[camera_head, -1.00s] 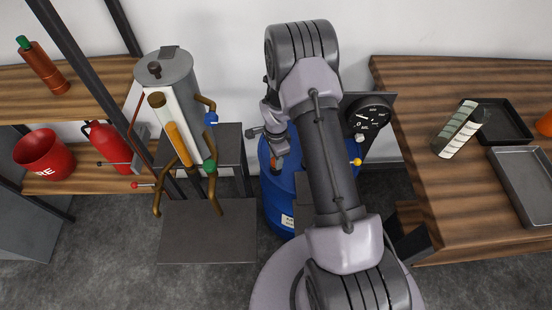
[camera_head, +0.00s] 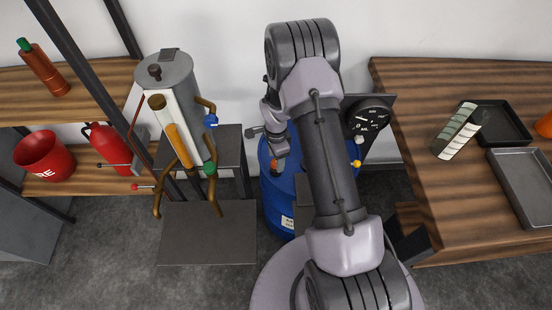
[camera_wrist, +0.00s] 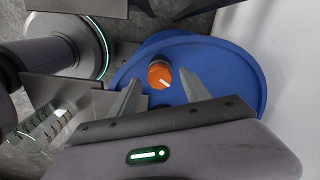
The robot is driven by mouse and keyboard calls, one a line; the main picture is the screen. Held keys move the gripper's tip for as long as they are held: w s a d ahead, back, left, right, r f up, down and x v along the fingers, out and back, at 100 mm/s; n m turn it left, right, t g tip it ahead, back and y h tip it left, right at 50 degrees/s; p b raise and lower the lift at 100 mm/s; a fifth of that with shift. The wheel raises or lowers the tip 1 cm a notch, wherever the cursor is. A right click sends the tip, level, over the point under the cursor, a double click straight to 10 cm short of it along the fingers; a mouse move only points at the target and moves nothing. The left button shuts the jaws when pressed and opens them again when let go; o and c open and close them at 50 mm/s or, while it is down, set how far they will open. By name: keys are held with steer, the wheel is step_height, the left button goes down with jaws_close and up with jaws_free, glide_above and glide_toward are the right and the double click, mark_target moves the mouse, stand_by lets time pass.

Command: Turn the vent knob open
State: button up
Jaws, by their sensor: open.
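The vent knob (camera_wrist: 160,75) is an orange knob with a white line on its top. It sits on the lid of a blue drum (camera_wrist: 226,60), near the lid's edge. My gripper (camera_wrist: 159,80) is open, with its two fingers pointing toward the knob, one on each side of it in the wrist view. I cannot tell whether either finger touches it. In the head view the blue drum (camera_head: 272,205) stands on the floor, largely hidden behind my arm. A small orange bit of the knob (camera_head: 274,162) shows beside my gripper (camera_head: 279,158).
A metal cylinder with brown pipes (camera_head: 165,75) stands left of the drum. A round black gauge (camera_head: 370,117) is right of it, beside a wooden table (camera_head: 420,85) bearing trays. A yellow knob (camera_head: 356,163) sits at the drum's right. White wall is behind.

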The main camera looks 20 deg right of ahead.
step_height(320, 180, up, 16)
steer(key=p, duration=0.5)
steer(key=shift+r, duration=0.25)
